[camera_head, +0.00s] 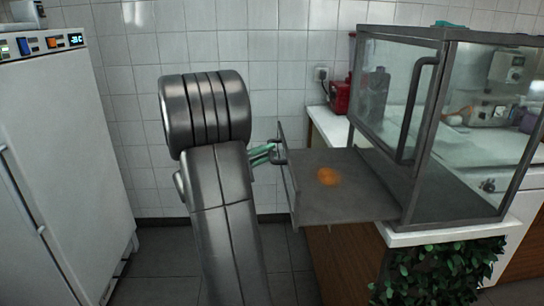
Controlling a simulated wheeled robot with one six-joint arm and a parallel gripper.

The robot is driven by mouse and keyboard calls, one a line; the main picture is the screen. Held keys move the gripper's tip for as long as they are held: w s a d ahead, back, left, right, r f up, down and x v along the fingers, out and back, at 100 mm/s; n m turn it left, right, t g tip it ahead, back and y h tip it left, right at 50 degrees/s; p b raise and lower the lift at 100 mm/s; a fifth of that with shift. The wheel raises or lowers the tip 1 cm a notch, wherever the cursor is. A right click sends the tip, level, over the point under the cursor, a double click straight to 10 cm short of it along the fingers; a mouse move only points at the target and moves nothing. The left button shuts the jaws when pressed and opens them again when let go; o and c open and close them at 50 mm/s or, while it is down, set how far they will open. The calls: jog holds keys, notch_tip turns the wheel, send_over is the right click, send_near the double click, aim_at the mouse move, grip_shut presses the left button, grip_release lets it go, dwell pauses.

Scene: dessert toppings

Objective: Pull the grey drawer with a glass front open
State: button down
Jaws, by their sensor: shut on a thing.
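The grey drawer (345,202) sticks out to the left from the glass-walled case (450,130). Its flat bottom shows, and an orange item (329,176) lies on it. Its front panel (287,172) is seen nearly edge-on. My gripper (271,154) has greenish fingers, reaches the outer side of that front panel and is shut on the drawer's handle (279,156). My arm hides most of the gripper.
The case stands on a white counter (470,232). A dark upright handle (415,110) is on its glass door. A red appliance (342,97) stands behind. A leafy plant (440,272) is below the counter. A white fridge (60,150) stands at left, with open floor (165,262) between.

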dwell(0.3)
jog(key=c, duration=1.5)
grip_release()
jog(key=shift+o, duration=0.2)
jog(key=shift+a, duration=0.1)
jog(key=v, duration=1.3)
jog(key=shift+s+a, duration=0.2)
jog(key=shift+a, duration=0.15)
jog(key=x, duration=1.4)
jog(key=shift+f, duration=0.1)
